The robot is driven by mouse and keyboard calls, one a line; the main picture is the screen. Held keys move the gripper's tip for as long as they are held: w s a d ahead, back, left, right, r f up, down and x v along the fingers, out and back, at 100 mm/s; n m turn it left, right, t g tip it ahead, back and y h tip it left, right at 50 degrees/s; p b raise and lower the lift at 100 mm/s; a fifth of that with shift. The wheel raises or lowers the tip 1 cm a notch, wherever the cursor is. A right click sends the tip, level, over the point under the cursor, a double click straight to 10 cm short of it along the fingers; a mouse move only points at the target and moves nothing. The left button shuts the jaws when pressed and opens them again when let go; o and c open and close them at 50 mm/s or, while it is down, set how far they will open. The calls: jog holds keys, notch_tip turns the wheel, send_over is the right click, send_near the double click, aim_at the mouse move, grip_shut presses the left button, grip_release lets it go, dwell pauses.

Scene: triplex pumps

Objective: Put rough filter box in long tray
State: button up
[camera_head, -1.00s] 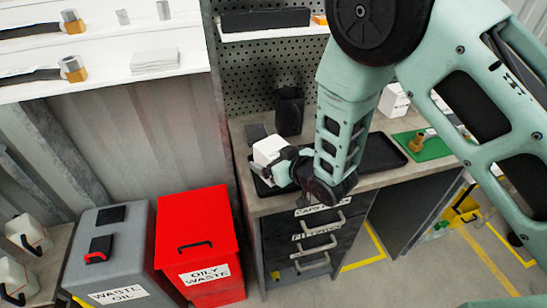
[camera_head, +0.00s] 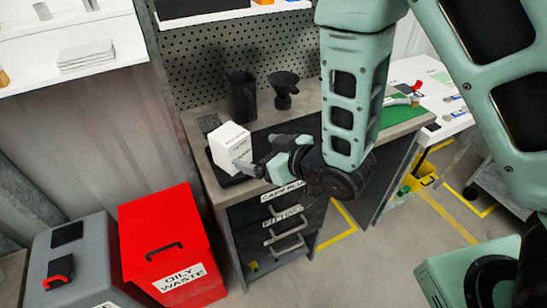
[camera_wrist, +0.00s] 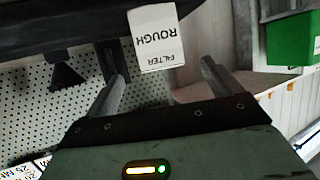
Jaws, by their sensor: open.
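The rough filter box (camera_head: 231,146) is white and stands upright at the left end of the black long tray (camera_head: 268,139) on the workbench. In the wrist view the box (camera_wrist: 156,38) shows upside down, its label reading FILTER ROUGH, with the dark tray (camera_wrist: 50,38) along the top. My gripper (camera_head: 250,168) is just right of the box, its fingers pointing at it. In the wrist view my gripper (camera_wrist: 162,72) is open, with a finger on either side and a gap to the box. My arm hides part of the tray.
A green mat (camera_head: 396,112) lies at the bench's right. A red oily waste bin (camera_head: 170,245) and a grey waste oil bin (camera_head: 75,262) stand left of the drawers.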

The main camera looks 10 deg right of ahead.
jog(key=s+d+r+g+h, duration=0.2)
jog(key=s+r+g, duration=0.1)
jog(key=s, duration=0.4)
jog(key=s+d+r+g+h, duration=0.3)
jog(key=s+g, duration=0.1)
jog(key=s, duration=0.3)
jog(key=s+d+r+g+h, duration=0.3)
jog(key=s, duration=0.4)
jog(key=shift+s+r+g, duration=0.3)
jog(key=shift+s+r, duration=0.1)
